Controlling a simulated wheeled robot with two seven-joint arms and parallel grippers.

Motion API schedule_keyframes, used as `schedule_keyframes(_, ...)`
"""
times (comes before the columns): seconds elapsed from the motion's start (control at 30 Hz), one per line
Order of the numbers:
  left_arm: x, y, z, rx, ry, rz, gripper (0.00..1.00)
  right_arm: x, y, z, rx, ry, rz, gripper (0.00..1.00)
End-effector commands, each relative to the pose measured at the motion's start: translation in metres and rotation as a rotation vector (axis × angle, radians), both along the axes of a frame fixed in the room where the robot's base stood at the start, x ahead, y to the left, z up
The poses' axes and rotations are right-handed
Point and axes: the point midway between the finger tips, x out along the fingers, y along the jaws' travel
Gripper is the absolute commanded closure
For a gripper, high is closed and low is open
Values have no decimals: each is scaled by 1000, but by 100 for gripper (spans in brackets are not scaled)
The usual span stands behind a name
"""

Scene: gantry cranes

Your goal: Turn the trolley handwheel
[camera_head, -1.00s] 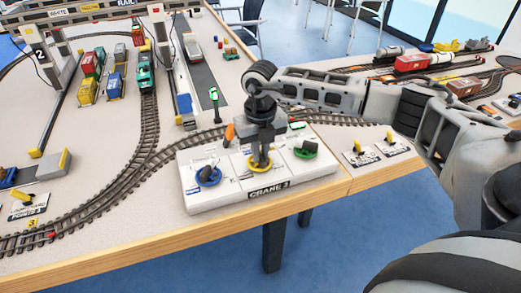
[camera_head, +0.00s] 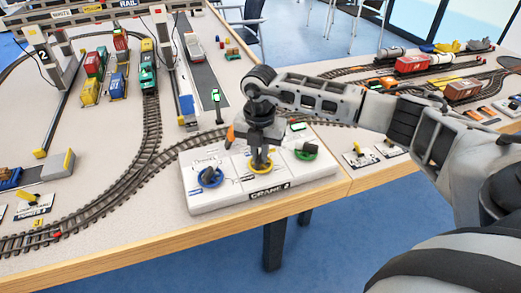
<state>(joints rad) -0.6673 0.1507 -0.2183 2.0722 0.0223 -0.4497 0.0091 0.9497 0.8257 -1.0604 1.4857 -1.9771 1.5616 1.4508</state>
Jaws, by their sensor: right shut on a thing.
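The white control box labelled Crane (camera_head: 230,200) sits at the table's front edge. It carries three handwheels: a blue one (camera_head: 210,177) at left, a yellow one (camera_head: 260,164) in the middle and a green one (camera_head: 306,151) at right. My right gripper (camera_head: 261,152) points down over the middle of the box and is shut on the knob of the yellow handwheel, hiding part of it. The small print by the wheels is too small to tell which is the trolley one. My left gripper is not in view.
A gantry crane (camera_head: 60,65) stands at back left over coloured containers (camera_head: 92,75). A curved railway track (camera_head: 120,190) runs left of the box. A green signal (camera_head: 217,100) stands behind it. Small lever switches (camera_head: 358,153) lie to the right.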

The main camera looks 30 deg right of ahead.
Motion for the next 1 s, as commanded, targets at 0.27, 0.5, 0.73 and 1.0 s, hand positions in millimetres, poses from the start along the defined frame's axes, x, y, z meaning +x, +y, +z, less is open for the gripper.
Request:
schedule_keyframes(0.27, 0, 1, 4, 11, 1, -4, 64, 1, 1, 2, 2, 0, -191, 100)
schedule_keyframes(0.5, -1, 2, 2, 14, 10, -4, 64, 2, 1, 1, 0, -1, -283, 100)
schedule_keyframes(0.73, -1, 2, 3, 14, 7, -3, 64, 2, 1, 1, 1, -2, -314, 100)
schedule_keyframes(1.0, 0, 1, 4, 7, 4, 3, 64, 2, 1, 1, 1, -2, -316, 100)
